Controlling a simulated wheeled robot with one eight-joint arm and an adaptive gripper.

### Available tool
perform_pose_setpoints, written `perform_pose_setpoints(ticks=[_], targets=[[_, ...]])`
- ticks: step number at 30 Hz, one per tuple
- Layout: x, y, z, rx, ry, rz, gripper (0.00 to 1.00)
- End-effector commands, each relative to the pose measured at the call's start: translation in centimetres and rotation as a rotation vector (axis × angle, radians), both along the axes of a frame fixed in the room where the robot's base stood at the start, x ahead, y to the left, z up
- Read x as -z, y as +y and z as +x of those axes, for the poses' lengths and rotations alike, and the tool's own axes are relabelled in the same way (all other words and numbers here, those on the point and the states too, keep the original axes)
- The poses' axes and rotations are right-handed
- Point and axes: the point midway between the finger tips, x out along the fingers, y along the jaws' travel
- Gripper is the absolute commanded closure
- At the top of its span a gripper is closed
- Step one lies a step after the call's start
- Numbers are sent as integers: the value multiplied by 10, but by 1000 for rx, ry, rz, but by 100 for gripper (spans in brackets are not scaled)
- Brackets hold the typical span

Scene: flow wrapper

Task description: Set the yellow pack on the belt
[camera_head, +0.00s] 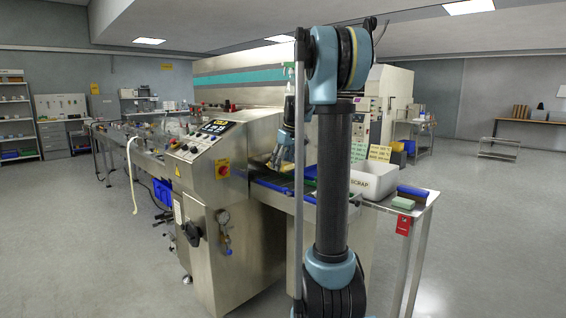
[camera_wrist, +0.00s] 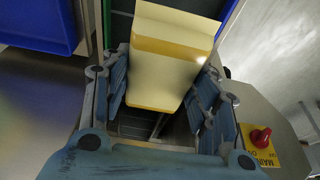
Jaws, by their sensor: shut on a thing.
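The yellow pack (camera_wrist: 165,55) is a pale yellow block between the two blue-padded fingers of my gripper (camera_wrist: 160,85) in the wrist view. My gripper is shut on it, with one finger along each side. A dark, slatted surface, probably the belt (camera_wrist: 134,122), shows below and beside the pack; I cannot tell whether the pack touches it. In the head view my gripper (camera_head: 281,157) is low beside the control cabinet, over the infeed end of the machine.
The control cabinet (camera_head: 218,180) stands close beside my gripper; its red main switch (camera_wrist: 261,137) shows in the wrist view. A blue bin (camera_wrist: 36,22) is at upper left there.

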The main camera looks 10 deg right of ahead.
Motion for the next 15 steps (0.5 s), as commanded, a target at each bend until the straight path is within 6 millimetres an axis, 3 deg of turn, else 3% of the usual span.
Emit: perform_pose_setpoints(ticks=[15], targets=[[27,-15,0,18,0,0,70]])
